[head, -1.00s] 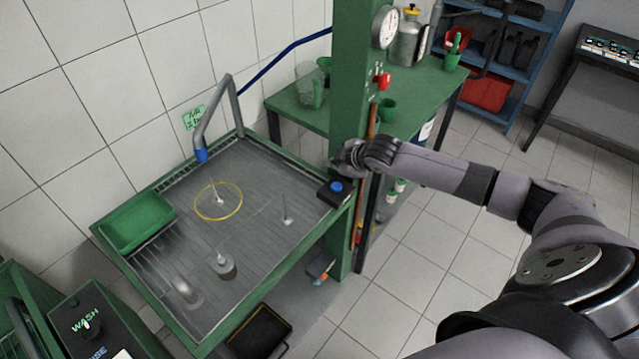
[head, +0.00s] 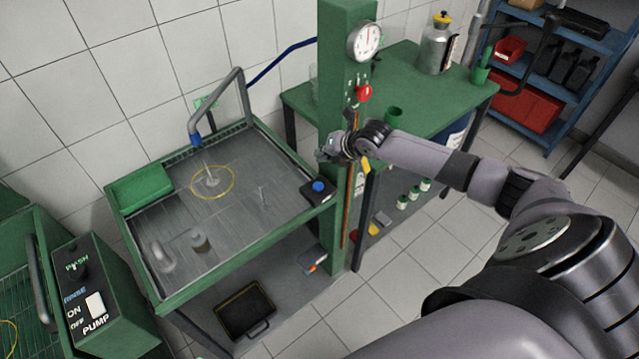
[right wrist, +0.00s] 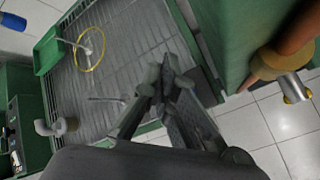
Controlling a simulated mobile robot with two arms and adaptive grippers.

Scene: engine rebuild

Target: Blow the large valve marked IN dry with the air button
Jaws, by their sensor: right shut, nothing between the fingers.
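A pale stemmed valve (head: 211,180) stands inside a yellow ring (head: 232,186) on the grey slatted drain table (head: 225,215), under the blue-tipped air nozzle (head: 196,139). They also show in the right wrist view, with the valve (right wrist: 88,49) inside the ring. No IN marking is readable. The blue air button (head: 318,186) sits on a black box at the table's right corner. My right gripper (head: 332,152) is shut and empty, above and slightly right of the button, apart from it. In the right wrist view its fingertips (right wrist: 166,78) meet; the button is hidden there. My left gripper is out of view.
Other stemmed parts (head: 200,242) stand on the drain table, with a green tray (head: 141,189) at its left. A green post (head: 345,90) with a gauge (head: 366,41) and red knob (head: 363,93) rises just behind my right gripper.

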